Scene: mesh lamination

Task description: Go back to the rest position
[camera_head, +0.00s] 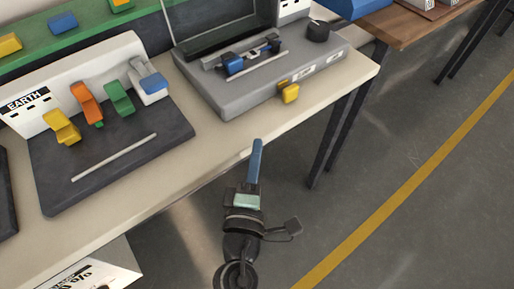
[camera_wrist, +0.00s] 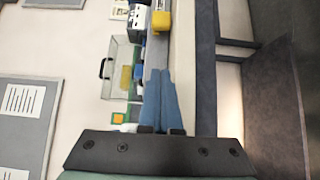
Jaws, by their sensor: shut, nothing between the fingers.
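My gripper (camera_head: 257,146) hangs in front of the table's front edge, over the floor, with its blue fingers together and pointing up the picture towards the table. The fingers hold nothing. In the wrist view the blue fingers (camera_wrist: 160,75) show side by side, closed, above the dark gripper body. My arm runs down to the bottom of the head view.
A light table (camera_head: 215,160) bears a dark board (camera_head: 110,175) with coloured clips and a grey machine (camera_head: 235,100) with a blue carriage. A yellow block (camera_head: 290,92) is at the machine's front. Floor with a yellow line (camera_head: 400,195) lies right.

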